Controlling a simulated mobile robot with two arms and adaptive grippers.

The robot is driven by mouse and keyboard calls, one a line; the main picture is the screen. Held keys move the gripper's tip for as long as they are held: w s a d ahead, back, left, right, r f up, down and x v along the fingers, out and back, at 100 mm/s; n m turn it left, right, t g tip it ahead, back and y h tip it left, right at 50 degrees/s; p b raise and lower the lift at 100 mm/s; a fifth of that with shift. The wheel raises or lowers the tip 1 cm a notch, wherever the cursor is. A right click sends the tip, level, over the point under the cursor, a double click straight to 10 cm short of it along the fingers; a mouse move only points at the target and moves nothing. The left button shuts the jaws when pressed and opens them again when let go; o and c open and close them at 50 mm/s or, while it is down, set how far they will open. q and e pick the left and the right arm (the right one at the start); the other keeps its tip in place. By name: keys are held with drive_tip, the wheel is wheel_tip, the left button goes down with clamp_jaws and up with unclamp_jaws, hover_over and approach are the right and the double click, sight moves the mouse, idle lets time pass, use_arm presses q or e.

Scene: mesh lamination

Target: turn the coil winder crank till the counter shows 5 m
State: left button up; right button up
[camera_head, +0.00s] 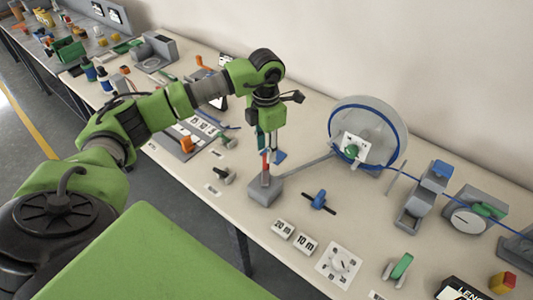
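A large grey reel with a blue rim (398,128) stands at the back of the table. A white plate with a green knob (352,150) sits at its front; I take it for the winder crank. My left gripper (268,150) hangs pointing down, left of the reel and apart from it, above a grey block (265,190) with a red-tipped lever. Its fingers are small and partly overlap the lever, so I cannot tell whether they are open. A grey unit with a round white dial (467,221) stands at right; I cannot read it. My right gripper is out of view.
Cards reading 20 m (283,228) and 10 m (305,243) and a dial card (339,264) lie near the front edge. A blue valve-like part (319,200) lies behind them. A grey and blue guide (414,208) stands right of the reel. Other equipment fills the far left.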

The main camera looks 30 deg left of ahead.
sight(265, 169)
use_arm(q)
wheel_tip(265, 169, down, 4)
drive_tip(key=shift+r+p, duration=0.25)
drive_tip(key=shift+p, duration=0.15)
drive_tip(key=shift+f, duration=0.45)
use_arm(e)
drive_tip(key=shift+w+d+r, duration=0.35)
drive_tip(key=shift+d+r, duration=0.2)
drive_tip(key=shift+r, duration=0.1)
use_arm(q)
clamp_jaws()
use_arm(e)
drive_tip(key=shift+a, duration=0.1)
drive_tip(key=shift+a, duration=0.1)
